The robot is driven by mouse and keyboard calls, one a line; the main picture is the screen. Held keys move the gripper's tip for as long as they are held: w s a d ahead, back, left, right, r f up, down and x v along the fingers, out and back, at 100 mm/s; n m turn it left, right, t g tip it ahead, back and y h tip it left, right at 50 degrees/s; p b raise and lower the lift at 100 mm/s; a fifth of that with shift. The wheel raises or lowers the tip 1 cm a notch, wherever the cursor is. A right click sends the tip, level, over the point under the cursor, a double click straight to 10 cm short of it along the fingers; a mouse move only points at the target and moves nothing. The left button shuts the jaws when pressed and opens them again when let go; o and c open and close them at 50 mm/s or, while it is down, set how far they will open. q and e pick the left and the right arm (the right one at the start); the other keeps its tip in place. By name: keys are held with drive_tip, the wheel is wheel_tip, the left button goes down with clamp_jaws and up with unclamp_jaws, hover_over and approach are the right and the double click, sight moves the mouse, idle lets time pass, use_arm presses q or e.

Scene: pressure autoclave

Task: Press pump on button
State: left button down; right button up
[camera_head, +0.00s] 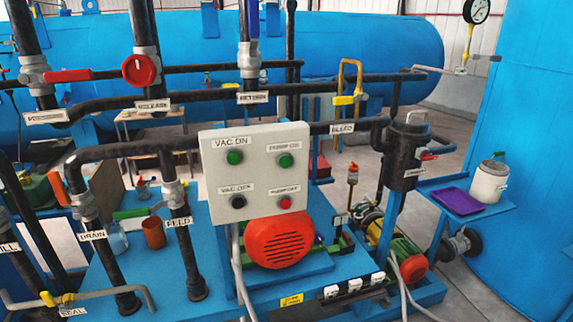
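The pump on button (285,160) is a green round button at the upper right of a light grey control box (260,178), under a label that reads like PUMP ON. A second green button (234,157) sits at the upper left under VAC ON. A black button (238,201) is at the lower left under a VAC label. A red button (285,203) is at the lower right under a PUMP label. All four faces are unobstructed. Neither of my grippers is in view.
Dark pipes with labelled valves, including a red handwheel (139,70), run behind and left of the box. A red motor cover (279,240) is just below it. A side shelf with a purple tray (455,201) and white canister (489,181) stands right. The space before the box looks clear.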

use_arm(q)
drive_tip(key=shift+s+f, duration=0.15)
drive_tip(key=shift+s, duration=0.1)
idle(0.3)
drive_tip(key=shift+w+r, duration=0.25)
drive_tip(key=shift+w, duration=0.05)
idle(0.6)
